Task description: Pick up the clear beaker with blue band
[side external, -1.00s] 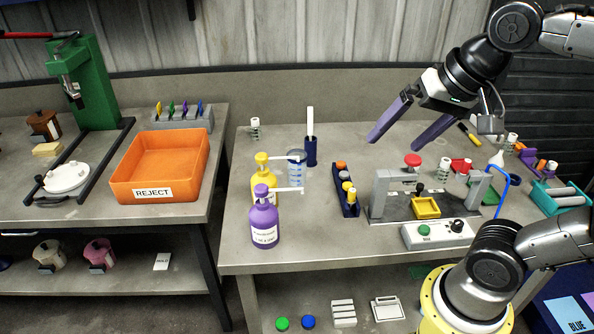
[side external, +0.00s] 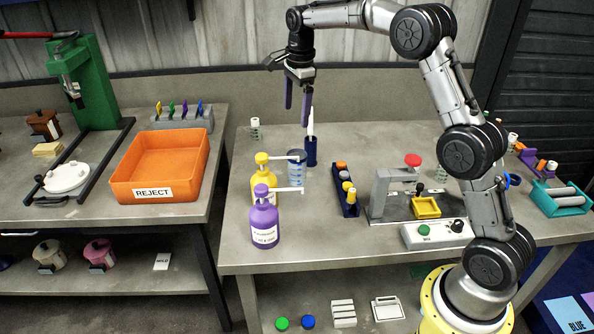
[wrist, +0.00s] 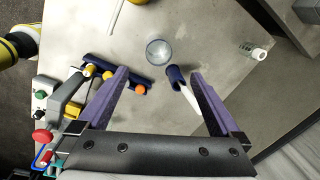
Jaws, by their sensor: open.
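In the wrist view the beaker (wrist: 159,52) shows as a clear round shape from above, a little beyond my fingertips. My gripper (side external: 297,114) is above and behind the beaker, with its purple fingers pointing down. It is open and empty. In the wrist view my gripper (wrist: 159,73) has its fingers spread, with the beaker between and past their tips.
A dark blue holder with a white stick (side external: 311,152) is close right of the beaker. A dark blue rack (side external: 345,196) lies farther right. A capped vial (side external: 255,129) stands behind left.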

